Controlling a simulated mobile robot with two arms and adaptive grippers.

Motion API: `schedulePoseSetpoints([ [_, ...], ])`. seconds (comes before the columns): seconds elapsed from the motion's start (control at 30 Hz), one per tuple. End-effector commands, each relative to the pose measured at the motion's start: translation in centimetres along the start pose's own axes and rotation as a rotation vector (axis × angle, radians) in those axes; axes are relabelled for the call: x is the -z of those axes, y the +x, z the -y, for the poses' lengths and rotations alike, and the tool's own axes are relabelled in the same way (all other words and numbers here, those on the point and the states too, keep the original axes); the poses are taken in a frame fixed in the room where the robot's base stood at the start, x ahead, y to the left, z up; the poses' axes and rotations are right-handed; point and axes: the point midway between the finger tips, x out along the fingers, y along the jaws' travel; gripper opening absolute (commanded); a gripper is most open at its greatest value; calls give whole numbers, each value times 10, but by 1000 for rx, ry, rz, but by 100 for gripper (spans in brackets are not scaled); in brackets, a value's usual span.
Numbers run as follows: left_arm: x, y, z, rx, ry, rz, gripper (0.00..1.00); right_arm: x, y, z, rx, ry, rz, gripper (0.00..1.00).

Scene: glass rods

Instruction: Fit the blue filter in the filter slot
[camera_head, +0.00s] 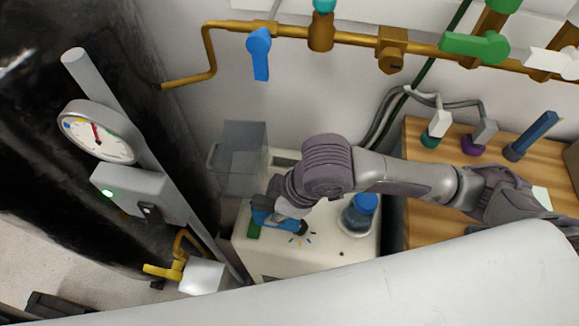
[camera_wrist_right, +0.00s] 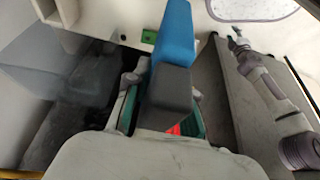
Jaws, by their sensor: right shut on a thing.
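My right gripper (camera_head: 283,212) reaches over the white machine (camera_head: 325,210) and is shut on the blue filter (camera_head: 263,216), a blue bar with a dark grey end. In the right wrist view the blue filter (camera_wrist_right: 175,38) lies between the green-padded fingers of the right gripper (camera_wrist_right: 165,112). I cannot tell whether the filter touches the machine. The filter slot is not clearly visible; the gripper covers part of the machine top. An arm, seemingly my left, shows at the right of the wrist view, its gripper (camera_wrist_right: 237,38) too small to read.
A blue-capped container (camera_head: 362,212) stands on the machine's right side. A gauge post (camera_head: 145,150) rises at left. A wooden table (camera_head: 440,185) at right bears several plugs, including a blue one (camera_head: 535,132). Pipes with valves (camera_head: 258,52) cross the wall.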

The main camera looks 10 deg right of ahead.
Motion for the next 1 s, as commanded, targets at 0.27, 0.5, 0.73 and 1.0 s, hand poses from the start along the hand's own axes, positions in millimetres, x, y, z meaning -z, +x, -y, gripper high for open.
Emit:
schedulePoseSetpoints([
  [0.27, 3, 7, 0, 0, 1, -6, 40, -4, 7, -34, -7, 5, 2, 0],
  [0.5, 4, 5, 0, 0, 1, -9, 40, -3, 6, -99, -5, 6, 2, 0],
  [0.73, 4, 3, 0, 0, 1, -9, 40, -3, 6, -156, -4, 5, 0, 0],
  [1.0, 4, 4, 0, 0, 1, -9, 40, -10, 24, -180, 2, 1, 0, 0],
])
